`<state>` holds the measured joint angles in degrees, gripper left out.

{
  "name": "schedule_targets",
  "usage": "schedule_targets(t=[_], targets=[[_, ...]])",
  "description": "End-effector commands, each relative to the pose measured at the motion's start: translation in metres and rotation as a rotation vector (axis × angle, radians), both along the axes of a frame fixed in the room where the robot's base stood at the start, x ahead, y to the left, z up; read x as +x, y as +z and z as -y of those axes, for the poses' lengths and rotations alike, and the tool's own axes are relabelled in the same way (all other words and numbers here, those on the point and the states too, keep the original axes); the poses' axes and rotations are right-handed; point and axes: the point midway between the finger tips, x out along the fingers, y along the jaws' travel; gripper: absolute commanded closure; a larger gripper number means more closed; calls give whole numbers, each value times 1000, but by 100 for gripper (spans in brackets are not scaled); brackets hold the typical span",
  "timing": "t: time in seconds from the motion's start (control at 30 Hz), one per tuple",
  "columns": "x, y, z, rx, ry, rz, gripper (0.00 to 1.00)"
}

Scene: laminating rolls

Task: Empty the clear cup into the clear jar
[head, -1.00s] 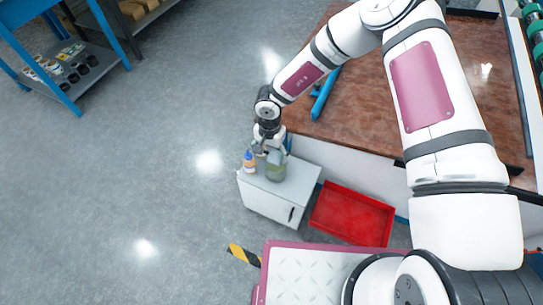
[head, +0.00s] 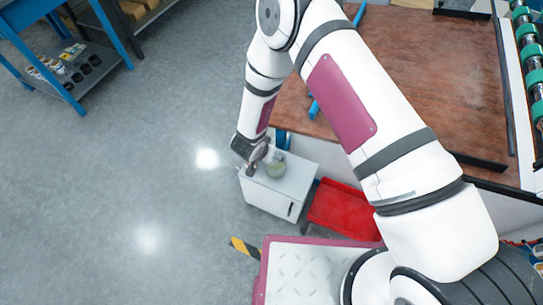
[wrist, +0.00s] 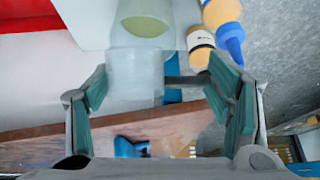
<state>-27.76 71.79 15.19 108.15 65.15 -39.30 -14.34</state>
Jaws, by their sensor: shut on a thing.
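The clear jar (head: 275,164) stands on the white cabinet top, with yellow-green contents low in it. In the wrist view the jar (wrist: 145,22) is at the top, beyond my gripper. My gripper (wrist: 160,80) is shut on the clear cup (wrist: 130,78), a pale see-through shape between the fingers. The cup overlaps the jar in that view, so its tilt, its contents and any contact with the jar cannot be told. In the head view my gripper (head: 258,152) is just left of the jar, and the cup is not distinct there.
The white cabinet (head: 268,200) stands beside the brown-topped bench (head: 400,80) and a red tray (head: 345,212). Yellow-orange containers (wrist: 201,45) and a blue nozzle (wrist: 230,38) are close right of the jar in the wrist view. Open floor lies to the left.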

Motion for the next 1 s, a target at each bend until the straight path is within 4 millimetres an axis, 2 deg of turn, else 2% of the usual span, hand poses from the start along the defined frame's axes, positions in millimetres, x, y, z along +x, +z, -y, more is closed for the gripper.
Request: schedule_targets(t=[0.1, 0.6, 1.0], targets=[[-8, 4, -4, -46, 10, 123, 58], [-22, 15, -8, -222, 3, 633, 58], [-23, 19, -8, -234, -3, 671, 58]])
